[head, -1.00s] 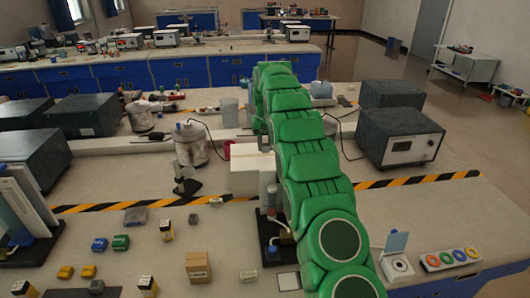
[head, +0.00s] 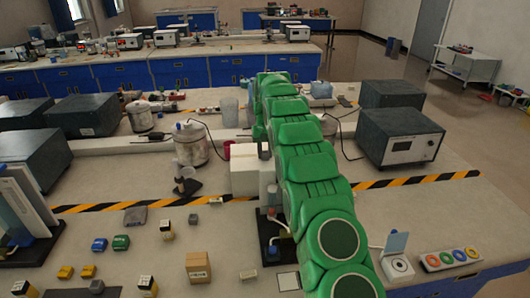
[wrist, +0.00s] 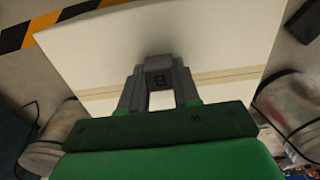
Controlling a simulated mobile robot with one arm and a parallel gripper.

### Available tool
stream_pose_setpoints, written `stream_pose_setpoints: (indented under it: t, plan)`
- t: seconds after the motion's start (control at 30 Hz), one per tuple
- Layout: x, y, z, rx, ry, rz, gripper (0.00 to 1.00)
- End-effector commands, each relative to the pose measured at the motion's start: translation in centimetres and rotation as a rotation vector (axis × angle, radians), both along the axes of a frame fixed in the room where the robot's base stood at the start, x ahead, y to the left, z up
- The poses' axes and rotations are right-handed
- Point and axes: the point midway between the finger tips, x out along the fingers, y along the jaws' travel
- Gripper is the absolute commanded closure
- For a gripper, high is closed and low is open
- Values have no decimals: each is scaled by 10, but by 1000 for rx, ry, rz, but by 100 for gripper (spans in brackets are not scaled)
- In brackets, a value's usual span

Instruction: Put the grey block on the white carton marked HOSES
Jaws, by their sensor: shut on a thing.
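The grey block (wrist: 158,72) is between the fingers of my gripper (wrist: 159,78) in the wrist view, with a small dark mark on its near face. My gripper is shut on it. The white carton (wrist: 215,40) spreads out behind and beneath the block, with a tan tape line across it. I cannot tell whether the block touches the carton. In the head view the carton (head: 243,168) stands left of my green arm, which partly covers it. The block and my fingers are hidden there, and no HOSES lettering is readable.
A metal canister (head: 190,145) stands left of the carton. A black-and-yellow tape strip (head: 410,181) crosses the bench. A grey instrument box (head: 400,137) stands to the right. A small brown box (head: 198,267) and several small blocks lie at the front left.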

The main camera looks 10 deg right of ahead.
Motion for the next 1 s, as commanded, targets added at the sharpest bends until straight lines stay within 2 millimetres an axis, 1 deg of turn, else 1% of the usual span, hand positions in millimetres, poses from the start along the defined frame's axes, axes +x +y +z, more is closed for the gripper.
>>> stream_pose_setpoints:
  t: [0.23, 0.27, 0.4, 0.43, 0.77, 0.87, 1.0]
  plan:
    - [0, 0, -2, 0, 0, 0, 100]
    - [0, 0, -2, 0, 0, 0, 67]
    - [0, 0, -2, 0, 0, 0, 46]
    - [0, 0, -2, 0, 0, 0, 43]
    - [0, 0, 0, 0, -1, 0, 43]
    - [1, 0, 4, 0, -3, 0, 43]
    - [1, 0, 15, 0, -4, 0, 43]
